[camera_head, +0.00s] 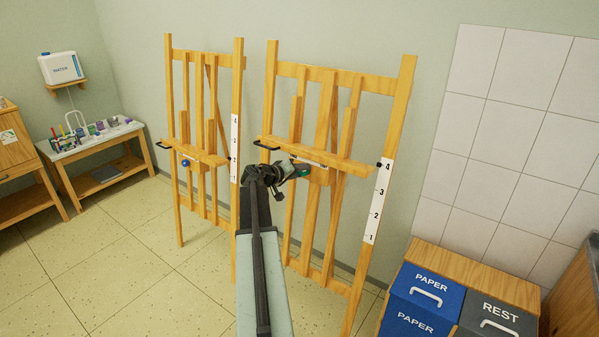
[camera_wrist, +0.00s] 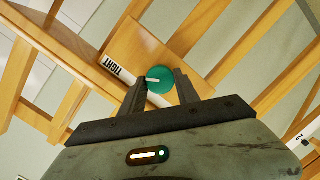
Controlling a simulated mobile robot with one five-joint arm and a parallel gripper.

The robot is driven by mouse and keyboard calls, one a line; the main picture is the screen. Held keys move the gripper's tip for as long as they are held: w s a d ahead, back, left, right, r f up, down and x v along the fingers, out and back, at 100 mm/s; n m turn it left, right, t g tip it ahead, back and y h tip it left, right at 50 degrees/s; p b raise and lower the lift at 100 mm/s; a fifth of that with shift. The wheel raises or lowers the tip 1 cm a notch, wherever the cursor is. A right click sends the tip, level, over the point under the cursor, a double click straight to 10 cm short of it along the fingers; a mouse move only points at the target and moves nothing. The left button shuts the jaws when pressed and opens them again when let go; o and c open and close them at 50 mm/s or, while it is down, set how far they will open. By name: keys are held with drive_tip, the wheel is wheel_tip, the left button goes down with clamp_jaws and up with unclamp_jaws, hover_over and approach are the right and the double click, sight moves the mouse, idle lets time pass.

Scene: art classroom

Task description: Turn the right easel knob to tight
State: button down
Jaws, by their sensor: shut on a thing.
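The right easel (camera_head: 393,110) is a wooden frame against the wall. Its knob (camera_wrist: 158,70) is round and green with a white pointer line, on a wooden block in the wrist view. The pointer line lies on the knob's left side, toward the white label reading TIGHT (camera_wrist: 113,67). My gripper (camera_wrist: 160,86) is shut on the knob, one finger on each side. In the head view my gripper (camera_head: 292,170) is at the easel's crossbar and hides most of the knob.
The left easel (camera_head: 238,80) stands close by, with a blue knob (camera_head: 185,163). Blue and grey bins (camera_head: 425,300) in a wooden cabinet stand at the lower right. A side table (camera_head: 95,143) with art supplies is at the left. The tiled floor (camera_head: 120,260) between is clear.

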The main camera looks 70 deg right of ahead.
drive_tip(key=shift+w, duration=0.15)
idle(0.3)
drive_tip(key=c, duration=0.9)
unclamp_jaws()
drive_tip(key=shift+d, duration=0.1)
drive_tip(key=p+v, duration=0.2)
drive_tip(key=v, duration=0.6)
drive_tip(key=shift+p, duration=0.3)
